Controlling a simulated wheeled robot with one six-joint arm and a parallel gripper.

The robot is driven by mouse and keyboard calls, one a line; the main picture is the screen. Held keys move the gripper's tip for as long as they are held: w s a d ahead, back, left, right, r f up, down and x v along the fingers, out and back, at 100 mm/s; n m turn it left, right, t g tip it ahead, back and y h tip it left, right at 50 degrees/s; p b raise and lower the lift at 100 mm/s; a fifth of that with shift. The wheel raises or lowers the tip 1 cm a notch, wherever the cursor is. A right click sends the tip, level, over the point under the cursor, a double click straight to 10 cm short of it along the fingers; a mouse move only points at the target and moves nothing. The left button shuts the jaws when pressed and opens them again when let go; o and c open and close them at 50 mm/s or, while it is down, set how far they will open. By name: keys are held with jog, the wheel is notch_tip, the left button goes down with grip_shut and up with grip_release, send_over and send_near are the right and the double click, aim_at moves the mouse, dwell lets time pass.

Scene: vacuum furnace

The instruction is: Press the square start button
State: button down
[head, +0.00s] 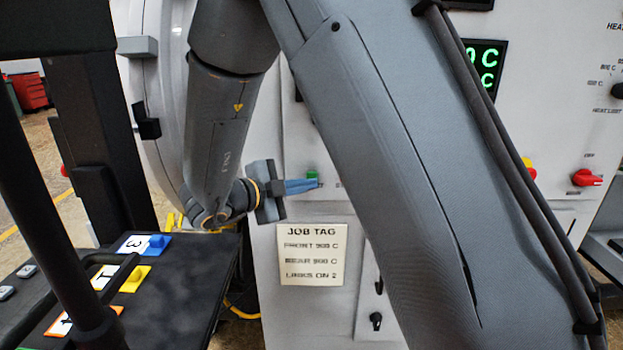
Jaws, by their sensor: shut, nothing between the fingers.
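A small green square button (312,174) is on the pale furnace panel, left of the middle of the head view. My gripper (316,184) is shut and empty, its blue-grey fingers pointing right toward the panel. The fingertips are at the lower edge of the green button in the picture and overlap it slightly. I cannot tell whether they touch it. My arm hides much of the panel to the right of the button.
A job tag (312,254) is on the panel below. A red switch (587,178) and a green-lit display (484,67) are at the right. A dark table (180,290) with blue and yellow blocks stands at the lower left.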

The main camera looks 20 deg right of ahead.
jog(key=shift+w+d, duration=0.1)
jog(key=shift+w, duration=0.05)
dwell(0.4)
jog(key=shift+w, duration=0.25)
jog(key=shift+w+d, duration=0.2)
jog(key=shift+w, duration=0.2)
dwell(0.8)
dwell(0.3)
jog(key=shift+s+a+p, duration=0.3)
jog(key=shift+s+p, duration=0.15)
jog(key=shift+s, duration=0.35)
jog(key=shift+s, duration=0.1)
jog(key=s, duration=0.1)
jog(key=s+a+p, duration=0.1)
jog(key=s, duration=0.2)
jog(key=shift+s+a+p, duration=0.25)
jog(key=shift+s+p, duration=0.05)
jog(key=shift+p, duration=0.05)
jog(key=shift+w, duration=0.1)
